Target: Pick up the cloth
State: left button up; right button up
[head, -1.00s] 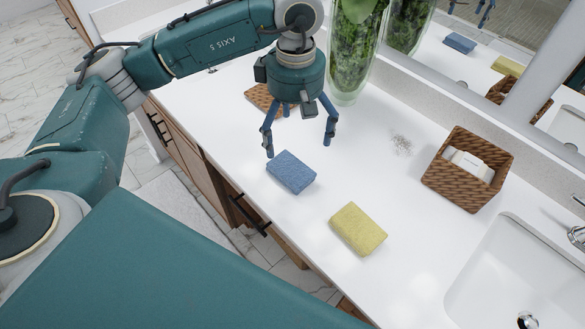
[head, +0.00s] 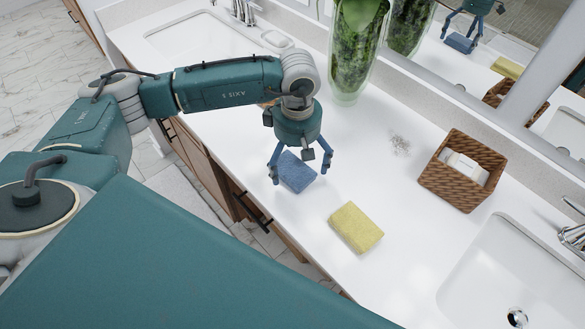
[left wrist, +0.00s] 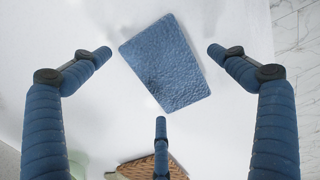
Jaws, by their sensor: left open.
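The blue cloth (head: 297,176), a thick folded-looking rectangle, lies flat on the white counter. It also shows in the left wrist view (left wrist: 166,64), at the top middle. My left gripper (head: 300,170) is open directly above the cloth, fingers pointing down. In the left wrist view, two fingers stand apart on either side of the cloth and a third sits below its lower edge; none visibly grips it. In the head view, the gripper hides part of the cloth's upper edge. My right gripper is in neither view.
A yellow sponge-like block (head: 356,228) lies on the counter right of the cloth. A wicker basket (head: 448,183) holds a white item. A glass vase (head: 352,60) of greenery stands behind the gripper. Sinks lie at both ends.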

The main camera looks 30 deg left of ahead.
aim_at(296, 165)
pick_arm(q)
jog(key=c, duration=1.3)
jog(key=shift+o, duration=0.2)
jog(key=shift+r, duration=0.1)
notch_tip(296, 165, up, 20)
jog(key=b, duration=0.3)
jog(key=shift+b, duration=0.4)
jog(key=shift+o, duration=1.2)
jog(key=shift+c, duration=0.5)
